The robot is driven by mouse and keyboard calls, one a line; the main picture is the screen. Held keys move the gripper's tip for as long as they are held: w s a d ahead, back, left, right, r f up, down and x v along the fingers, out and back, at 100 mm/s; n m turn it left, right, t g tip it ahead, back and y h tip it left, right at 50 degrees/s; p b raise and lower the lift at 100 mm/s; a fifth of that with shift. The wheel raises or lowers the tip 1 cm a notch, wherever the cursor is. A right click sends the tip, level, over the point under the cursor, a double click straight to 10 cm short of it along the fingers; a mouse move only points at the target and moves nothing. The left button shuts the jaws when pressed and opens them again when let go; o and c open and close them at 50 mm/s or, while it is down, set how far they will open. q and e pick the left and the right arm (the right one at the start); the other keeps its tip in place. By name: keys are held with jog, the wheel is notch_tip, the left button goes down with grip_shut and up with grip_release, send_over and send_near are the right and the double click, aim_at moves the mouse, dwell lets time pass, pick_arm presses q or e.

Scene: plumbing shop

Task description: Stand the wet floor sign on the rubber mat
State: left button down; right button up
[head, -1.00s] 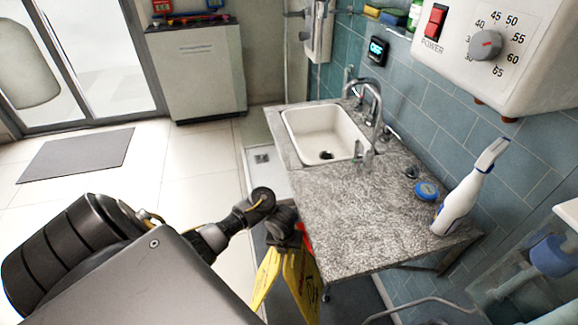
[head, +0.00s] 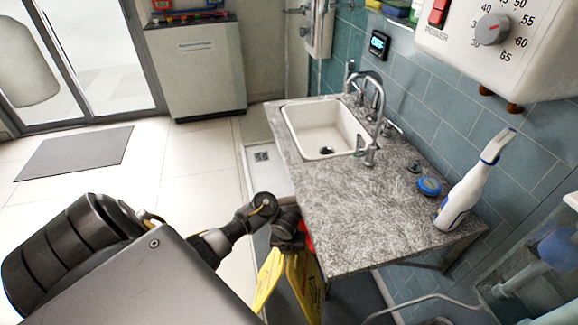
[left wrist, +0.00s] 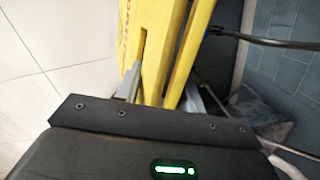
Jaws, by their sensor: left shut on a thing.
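The yellow wet floor sign (head: 268,279) hangs below my left gripper (head: 288,240), beside the left edge of the counter. In the left wrist view the sign (left wrist: 155,50) is yellow with red lettering and sits between the fingers of my left gripper (left wrist: 160,92), which is shut on it. The lower end of the sign is cut off by the frame in the head view. A grey rubber mat (head: 75,153) lies flat and bare on the tiled floor at the left, in front of the glass door. My right gripper is in neither view.
A granite counter (head: 350,210) with a white sink (head: 322,128) stands right of the sign. A white spray bottle (head: 465,190) and a blue round tin (head: 429,186) stand on it. A grey cabinet (head: 198,70) stands at the back. The pale floor (head: 180,165) between mat and counter is clear.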

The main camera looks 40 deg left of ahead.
pick_arm(q)
jog(key=shift+f, duration=0.2)
jog(key=c, duration=0.9)
grip_release()
jog(key=shift+o, duration=0.2)
jog(key=shift+r, duration=0.1)
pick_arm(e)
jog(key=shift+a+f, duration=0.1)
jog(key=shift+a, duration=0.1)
pick_arm(q)
jog(key=r+p, duration=0.1)
jog(key=r, duration=0.1)
jog(key=r+p, duration=0.4)
jog(key=r, duration=0.1)
jog(key=shift+s+d, duration=0.1)
jog(key=shift+s, duration=0.3)
jog(key=shift+r+p, duration=0.3)
jog(key=shift+p, duration=0.1)
jog(key=shift+r, duration=0.15)
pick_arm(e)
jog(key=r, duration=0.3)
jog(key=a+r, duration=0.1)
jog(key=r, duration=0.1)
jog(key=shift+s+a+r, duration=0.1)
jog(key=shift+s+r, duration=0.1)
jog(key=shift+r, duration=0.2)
